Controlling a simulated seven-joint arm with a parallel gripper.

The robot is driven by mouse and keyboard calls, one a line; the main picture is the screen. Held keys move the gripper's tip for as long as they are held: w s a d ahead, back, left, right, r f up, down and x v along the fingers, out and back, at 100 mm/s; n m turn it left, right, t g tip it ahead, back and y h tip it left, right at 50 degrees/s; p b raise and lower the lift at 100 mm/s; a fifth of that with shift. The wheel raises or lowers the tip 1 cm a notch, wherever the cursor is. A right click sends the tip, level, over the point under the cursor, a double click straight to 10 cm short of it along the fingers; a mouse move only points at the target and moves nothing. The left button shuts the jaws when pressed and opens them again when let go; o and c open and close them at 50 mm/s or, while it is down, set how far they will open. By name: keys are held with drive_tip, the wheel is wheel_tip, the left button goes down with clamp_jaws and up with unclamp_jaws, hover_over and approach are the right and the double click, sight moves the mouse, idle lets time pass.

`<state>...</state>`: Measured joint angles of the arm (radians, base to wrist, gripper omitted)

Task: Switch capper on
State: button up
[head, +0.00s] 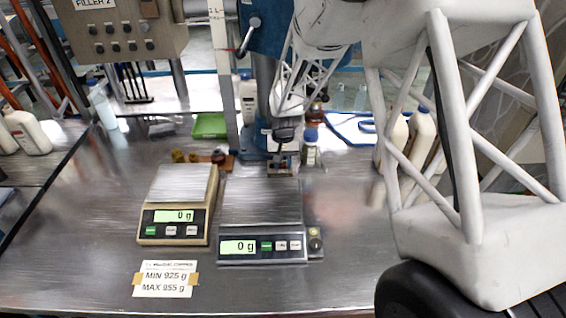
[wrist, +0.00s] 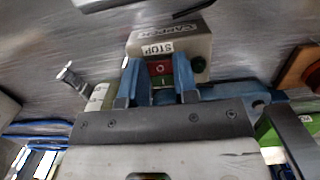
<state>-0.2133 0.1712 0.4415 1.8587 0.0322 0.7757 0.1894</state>
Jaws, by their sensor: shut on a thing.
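The capper's control box (wrist: 195,42) is a pale box labelled CAPPER and STOP, seen in the wrist view. Its front has a red O button (wrist: 160,68) above a green I button (wrist: 163,82). My gripper (wrist: 157,72) has two blue fingers, one on each side of these buttons, shut on the button switch. In the head view my gripper (head: 284,138) reaches down at the foot of the blue capper column (head: 264,95). The fingertips and the switch are too small to make out there.
Two scales reading 0 g, a beige one (head: 178,205) and a grey one (head: 262,225), stand in front. A blue-capped bottle (head: 310,152) stands right of my gripper. A green tray (head: 209,126) lies behind. My arm covers much of the right side.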

drive_tip(key=o, duration=0.9)
drive_tip(key=shift+r, duration=0.15)
drive_tip(key=shift+r, duration=0.55)
drive_tip(key=shift+s+d+r, duration=0.1)
drive_tip(key=shift+s+r, duration=0.1)
drive_tip(key=shift+r, duration=0.4)
drive_tip(key=shift+s+r, duration=0.2)
drive_tip(key=shift+r, duration=0.35)
drive_tip(key=s+d, duration=0.1)
drive_tip(key=s, duration=0.4)
drive_tip(key=s+d+r, duration=0.1)
drive_tip(key=s, duration=0.4)
drive_tip(key=s+d, duration=0.1)
drive_tip(key=s, duration=0.4)
drive_tip(key=shift+d+r, duration=0.1)
drive_tip(key=shift+r, duration=0.05)
